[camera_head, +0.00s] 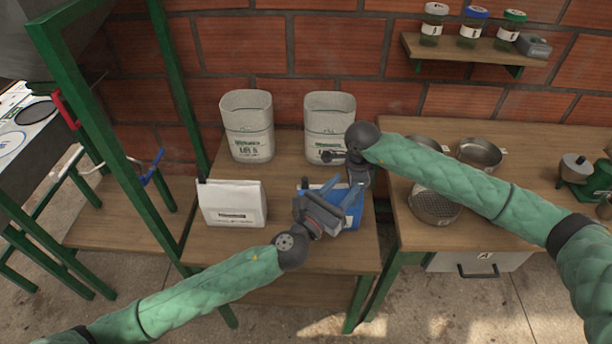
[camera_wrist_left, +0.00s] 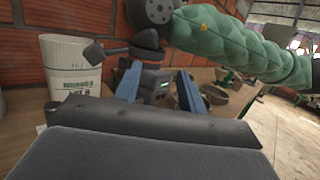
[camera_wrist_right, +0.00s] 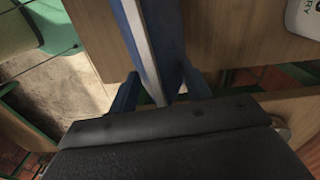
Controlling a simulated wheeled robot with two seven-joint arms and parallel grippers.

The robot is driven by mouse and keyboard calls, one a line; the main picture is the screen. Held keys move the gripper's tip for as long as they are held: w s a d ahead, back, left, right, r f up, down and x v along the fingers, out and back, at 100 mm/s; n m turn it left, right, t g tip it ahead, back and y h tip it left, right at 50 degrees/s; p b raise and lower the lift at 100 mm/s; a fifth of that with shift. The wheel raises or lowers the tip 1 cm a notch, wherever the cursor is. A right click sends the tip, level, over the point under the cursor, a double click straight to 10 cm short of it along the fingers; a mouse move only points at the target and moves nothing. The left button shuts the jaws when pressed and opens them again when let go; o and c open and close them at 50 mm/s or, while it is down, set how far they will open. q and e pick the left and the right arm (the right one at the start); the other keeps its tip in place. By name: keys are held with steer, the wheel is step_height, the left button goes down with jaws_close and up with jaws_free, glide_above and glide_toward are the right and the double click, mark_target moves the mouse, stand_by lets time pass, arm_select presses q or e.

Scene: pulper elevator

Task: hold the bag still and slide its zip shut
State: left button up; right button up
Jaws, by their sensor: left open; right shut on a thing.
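A blue bag (camera_head: 352,213) stands on the wooden table at its right side, largely covered by my grippers in the head view. My right gripper (camera_head: 356,180) reaches down over it from the right and is shut on the bag. In the right wrist view the bag's blue side and a pale edge strip (camera_wrist_right: 146,45) run between the fingers (camera_wrist_right: 160,92). My left gripper (camera_head: 338,192) is open at the bag's near left side. In the left wrist view its spread fingers (camera_wrist_left: 160,88) have my right gripper beyond them. The zip and its slider cannot be made out.
A white bag (camera_head: 232,205) stands to the left on the same table. Two pale labelled bins (camera_head: 247,127) (camera_head: 329,122) stand behind. The right-hand table holds round sieves (camera_head: 435,205) and a pan (camera_head: 479,154). A green frame (camera_head: 100,130) rises at left.

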mark_target(304, 184)
arm_select(q)
steer(key=s+a+f+n+t+y, duration=0.2)
steer(key=a+f+n+y, duration=0.45)
steer(key=a+y, duration=0.4)
steer(key=shift+m+h, duration=0.25)
steer(key=w, duration=0.4)
steer(key=w+d, duration=0.1)
steer(key=w, duration=0.7)
steer(key=shift+d+f, duration=0.1)
steer(key=shift+d, duration=0.15)
jaws_close()
